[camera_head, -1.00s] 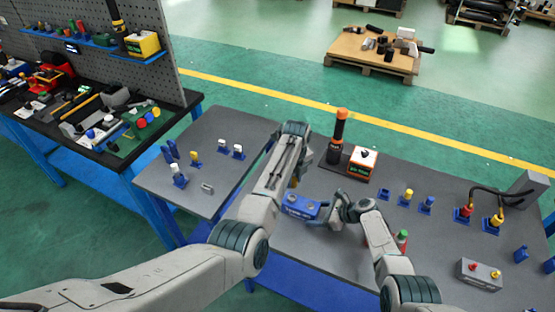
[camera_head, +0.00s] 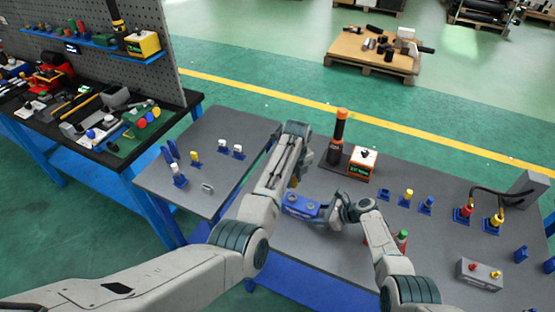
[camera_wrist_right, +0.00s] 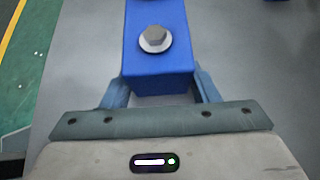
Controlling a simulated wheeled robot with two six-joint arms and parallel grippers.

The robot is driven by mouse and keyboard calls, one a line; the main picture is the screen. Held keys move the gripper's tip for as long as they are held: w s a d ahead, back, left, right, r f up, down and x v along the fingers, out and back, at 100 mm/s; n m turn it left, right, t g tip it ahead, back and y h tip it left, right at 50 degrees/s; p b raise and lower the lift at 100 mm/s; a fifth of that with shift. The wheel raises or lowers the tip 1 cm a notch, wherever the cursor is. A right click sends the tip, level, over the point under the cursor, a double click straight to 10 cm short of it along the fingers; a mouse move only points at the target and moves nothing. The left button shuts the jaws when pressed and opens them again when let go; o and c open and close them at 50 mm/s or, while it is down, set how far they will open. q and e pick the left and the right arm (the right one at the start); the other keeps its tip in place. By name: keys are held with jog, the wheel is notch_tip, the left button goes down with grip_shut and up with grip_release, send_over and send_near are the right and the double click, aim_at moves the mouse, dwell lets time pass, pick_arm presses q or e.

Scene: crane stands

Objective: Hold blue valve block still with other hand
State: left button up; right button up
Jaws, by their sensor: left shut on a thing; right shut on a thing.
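The blue valve block (camera_head: 301,204) is over the grey table between my two arms in the head view. Two round bolt heads show on its top. My right gripper (camera_head: 334,210) is shut on its right end. In the right wrist view the blue valve block (camera_wrist_right: 157,55) runs up from between the fingers of my right gripper (camera_wrist_right: 160,88), with a grey hex bolt on top. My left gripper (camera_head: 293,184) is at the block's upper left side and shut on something. Its fingertips are largely hidden behind its own arm; the block is the thing directly at it.
An orange-and-black bottle-like tool (camera_head: 338,135) and an orange-white box (camera_head: 362,162) stand behind the block. Blue holders with coloured plugs (camera_head: 407,197) stand to the right, and a grey block with red and yellow knobs (camera_head: 479,274) at front right. The table (camera_head: 330,265) is clear in front.

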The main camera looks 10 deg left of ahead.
aim_at(293, 187)
dwell(0.4)
pick_arm(q)
jog(key=shift+m, duration=0.3)
jog(key=shift+f, duration=2.35)
jog(key=shift+f, duration=0.85)
jog(key=m, duration=0.5)
jog(key=o, duration=1.1)
jog(key=shift+c, duration=0.6)
